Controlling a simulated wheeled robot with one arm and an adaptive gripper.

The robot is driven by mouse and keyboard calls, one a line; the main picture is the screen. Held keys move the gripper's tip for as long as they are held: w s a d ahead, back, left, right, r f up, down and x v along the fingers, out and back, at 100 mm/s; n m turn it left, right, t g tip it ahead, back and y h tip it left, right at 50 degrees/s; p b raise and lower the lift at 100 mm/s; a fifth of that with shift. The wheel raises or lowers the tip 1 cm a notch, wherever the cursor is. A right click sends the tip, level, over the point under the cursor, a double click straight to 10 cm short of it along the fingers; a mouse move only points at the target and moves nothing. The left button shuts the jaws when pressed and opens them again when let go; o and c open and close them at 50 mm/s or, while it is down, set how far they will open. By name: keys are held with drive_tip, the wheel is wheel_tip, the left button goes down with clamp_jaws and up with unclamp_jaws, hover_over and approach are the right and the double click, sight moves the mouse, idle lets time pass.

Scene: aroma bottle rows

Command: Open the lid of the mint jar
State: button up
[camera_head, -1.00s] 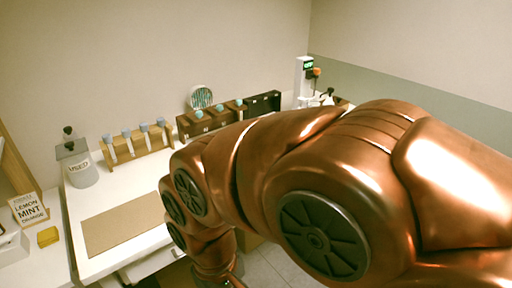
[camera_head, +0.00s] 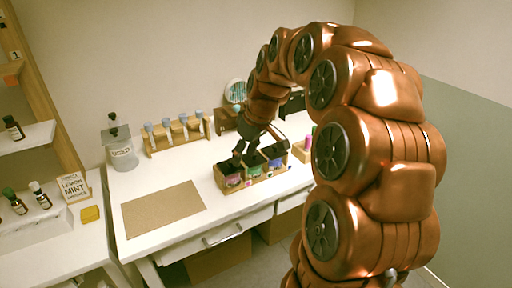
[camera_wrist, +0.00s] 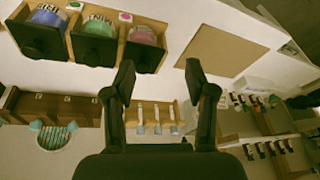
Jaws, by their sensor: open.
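No mint label is readable; the middle jar is green. My gripper (camera_head: 262,150) is open and empty above the box. In the wrist view, my gripper (camera_wrist: 160,72) has its fingertips apart, near the pink jar's dark part.
A wooden rack of vials (camera_head: 178,133) stands behind, with a jar marked USED (camera_head: 122,152) at its left. A brown mat (camera_head: 163,208) lies left of the box. A sign reading LEMON MINT (camera_head: 73,187) stands on the left counter. A drawer handle (camera_head: 222,236) projects in front.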

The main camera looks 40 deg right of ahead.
drive_tip(key=t, duration=0.1)
approach(256, 154)
drive_tip(key=shift+w+p+x, duration=0.15)
drive_tip(key=shift+p+x, duration=0.7)
drive_tip(key=shift+x, duration=1.3)
drive_tip(key=shift+w+p+x, duration=0.2)
drive_tip(key=shift+p+x, duration=0.6)
drive_tip(key=shift+x, duration=1.35)
drive_tip(key=shift+r, duration=0.15)
drive_tip(key=shift+c, duration=0.3)
clamp_jaws()
